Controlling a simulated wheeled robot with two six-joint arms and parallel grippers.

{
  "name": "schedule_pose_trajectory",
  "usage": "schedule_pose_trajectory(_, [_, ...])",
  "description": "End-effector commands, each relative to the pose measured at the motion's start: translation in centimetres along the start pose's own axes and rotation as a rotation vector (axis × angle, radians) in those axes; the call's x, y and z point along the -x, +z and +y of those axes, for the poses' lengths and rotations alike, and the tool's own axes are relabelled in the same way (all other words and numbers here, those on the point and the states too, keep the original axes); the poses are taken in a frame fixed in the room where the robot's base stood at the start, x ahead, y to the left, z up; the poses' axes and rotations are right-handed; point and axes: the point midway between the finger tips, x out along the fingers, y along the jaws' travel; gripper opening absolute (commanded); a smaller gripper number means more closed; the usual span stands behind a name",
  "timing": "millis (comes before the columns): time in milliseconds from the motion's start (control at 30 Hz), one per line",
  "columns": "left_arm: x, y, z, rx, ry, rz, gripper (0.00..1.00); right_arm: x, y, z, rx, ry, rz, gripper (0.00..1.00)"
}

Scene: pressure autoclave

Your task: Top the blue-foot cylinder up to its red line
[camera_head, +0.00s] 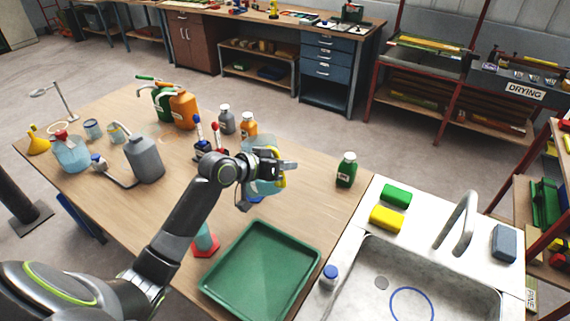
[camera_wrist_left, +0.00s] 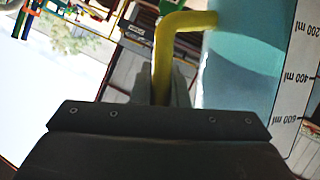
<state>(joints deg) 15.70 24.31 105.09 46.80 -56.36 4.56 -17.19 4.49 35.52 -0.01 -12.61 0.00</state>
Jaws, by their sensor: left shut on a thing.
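My left gripper (camera_head: 275,165) is shut on the yellow handle (camera_wrist_left: 187,22) of a clear jug. The jug (camera_head: 262,186) holds pale blue liquid and hangs over the right part of the wooden table. In the left wrist view the jug (camera_wrist_left: 245,60) shows a millilitre scale beside the handle. A small blue piece (camera_head: 255,200) shows just below the jug, perhaps the blue foot; the cylinder above it is hidden or cannot be told from the jug. The red line cannot be seen. A cylinder with a red foot (camera_head: 206,246) and teal liquid stands nearer me. My right gripper is not in view.
A green tray (camera_head: 262,272) lies at the front, beside the sink (camera_head: 420,285). A green bottle (camera_head: 347,170) stands at the right table edge. Bare tabletop lies between jug and green bottle.

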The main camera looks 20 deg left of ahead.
Motion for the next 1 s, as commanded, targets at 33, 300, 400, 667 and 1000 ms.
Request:
schedule_pose_trajectory(33, [0.2, -0.5, 0.2, 0.005, 0.003, 0.001, 0.0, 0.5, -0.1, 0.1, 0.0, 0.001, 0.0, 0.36])
schedule_pose_trajectory(300, [0.6, -1.4, 0.4, 0.051, 0.023, -0.008, 0.0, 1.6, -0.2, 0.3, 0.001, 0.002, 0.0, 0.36])
schedule_pose_trajectory(400, [0.8, -1.7, 0.4, 0.067, 0.029, -0.012, 0.0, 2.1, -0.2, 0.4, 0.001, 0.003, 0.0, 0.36])
schedule_pose_trajectory(667, [1.1, -2.4, 0.6, 0.135, 0.058, -0.026, 0.0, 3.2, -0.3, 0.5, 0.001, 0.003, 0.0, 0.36])
schedule_pose_trajectory(1000, [1.5, -3.5, 0.6, 0.25, 0.105, -0.051, 0.0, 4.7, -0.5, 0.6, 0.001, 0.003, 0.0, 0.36])
